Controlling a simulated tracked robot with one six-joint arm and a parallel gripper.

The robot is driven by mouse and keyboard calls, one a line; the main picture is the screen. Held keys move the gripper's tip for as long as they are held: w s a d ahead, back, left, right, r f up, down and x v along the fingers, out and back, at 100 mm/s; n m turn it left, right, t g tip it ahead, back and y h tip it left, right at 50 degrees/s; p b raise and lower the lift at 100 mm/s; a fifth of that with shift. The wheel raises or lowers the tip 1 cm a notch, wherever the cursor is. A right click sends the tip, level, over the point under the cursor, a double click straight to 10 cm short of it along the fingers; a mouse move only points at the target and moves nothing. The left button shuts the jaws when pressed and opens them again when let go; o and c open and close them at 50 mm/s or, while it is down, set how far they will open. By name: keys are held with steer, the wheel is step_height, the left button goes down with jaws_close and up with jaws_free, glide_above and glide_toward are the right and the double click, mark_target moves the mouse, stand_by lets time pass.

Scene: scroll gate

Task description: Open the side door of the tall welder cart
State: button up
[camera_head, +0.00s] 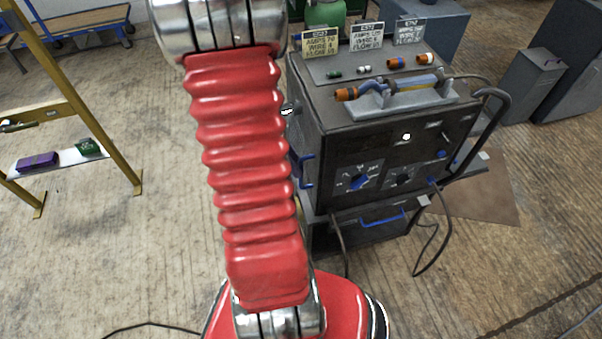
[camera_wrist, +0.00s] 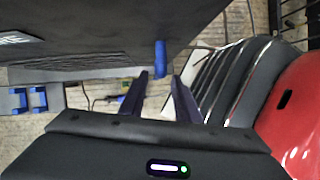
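The tall welder cart (camera_head: 345,125) is a dark grey box right of centre in the head view. Its narrow left side carries a blue handle (camera_head: 307,171), partly behind my red arm. That side looks closed, though my arm hides much of it. In the wrist view a dark panel (camera_wrist: 110,40) fills the top, with a blue handle (camera_wrist: 160,55) hanging from its edge. My gripper (camera_wrist: 161,77) is open, its two dark fingers apart with the handle's end lined up between the tips. I cannot tell whether the fingers reach around it. My gripper is hidden in the head view.
A lower unit with a blue handle (camera_head: 382,221) sits under the cart's front. Cables trail on the floor at right. A yellow-framed shelf (camera_head: 60,158) stands at left; grey cabinets (camera_head: 540,85) stand at back right. Floor left of my arm is clear.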

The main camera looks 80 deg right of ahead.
glide_above(301, 187)
steer(key=shift+d+f, duration=0.2)
steer(key=shift+f, duration=1.05)
steer(key=shift+d+f, duration=0.15)
steer(key=shift+f, duration=1.1)
jaws_close()
steer(key=shift+a, duration=0.2)
steer(key=shift+w, duration=0.15)
